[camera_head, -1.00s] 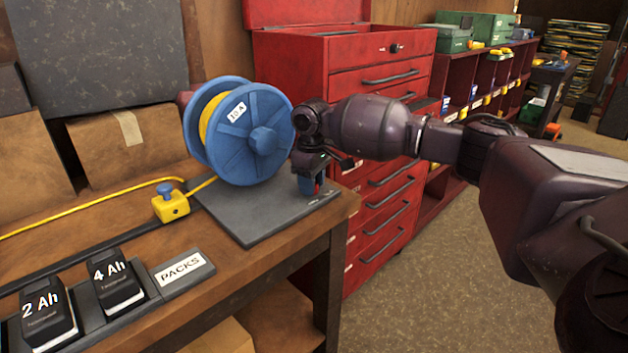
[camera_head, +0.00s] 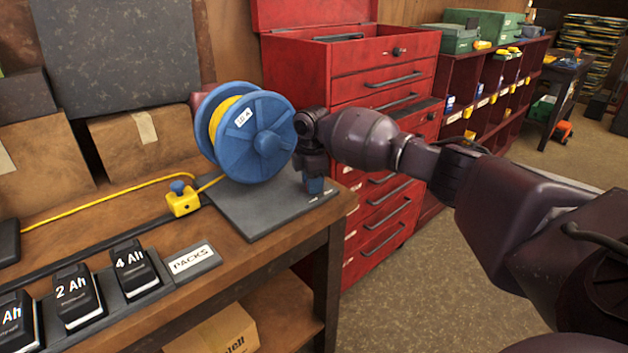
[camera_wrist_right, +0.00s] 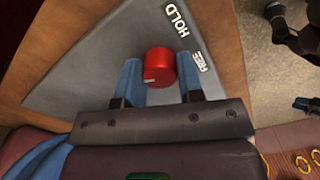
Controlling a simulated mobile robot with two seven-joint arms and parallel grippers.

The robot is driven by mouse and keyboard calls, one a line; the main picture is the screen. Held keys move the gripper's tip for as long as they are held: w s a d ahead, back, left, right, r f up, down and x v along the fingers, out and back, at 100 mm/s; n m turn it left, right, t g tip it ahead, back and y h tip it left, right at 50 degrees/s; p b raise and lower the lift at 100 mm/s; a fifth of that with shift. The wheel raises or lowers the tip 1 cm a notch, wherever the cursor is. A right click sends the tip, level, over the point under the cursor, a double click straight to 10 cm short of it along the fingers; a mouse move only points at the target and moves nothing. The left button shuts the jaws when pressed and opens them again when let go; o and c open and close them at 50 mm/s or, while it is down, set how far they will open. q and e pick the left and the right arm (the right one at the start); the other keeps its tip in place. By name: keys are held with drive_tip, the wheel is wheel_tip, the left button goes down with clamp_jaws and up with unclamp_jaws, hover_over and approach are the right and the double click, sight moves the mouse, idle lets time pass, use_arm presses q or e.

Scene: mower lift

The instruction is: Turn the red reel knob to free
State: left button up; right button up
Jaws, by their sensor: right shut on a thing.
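The red reel knob (camera_wrist_right: 161,66) stands on the grey plate (camera_wrist_right: 95,65), between the two blue fingers of my right gripper (camera_wrist_right: 160,76). The gripper is shut on it. A pale mark on the knob faces the lower left in the wrist view. The label HOLD (camera_wrist_right: 182,24) is printed above the knob and the label FREE (camera_wrist_right: 203,66) to its right. In the head view my right gripper (camera_head: 314,187) points down at the plate's right side, beside the blue reel (camera_head: 252,137), and hides the knob. My left gripper is not in view.
A yellow cord runs from the reel through a yellow block (camera_head: 183,200) on the wooden bench. Battery packs (camera_head: 136,268) and a PACKS label (camera_head: 192,259) are at the bench's front. A red tool chest (camera_head: 378,78) stands close behind my right arm.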

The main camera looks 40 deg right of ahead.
drive_tip(key=shift+a+n, duration=0.1)
drive_tip(key=shift+n, duration=2.2)
drive_tip(key=o, duration=0.9)
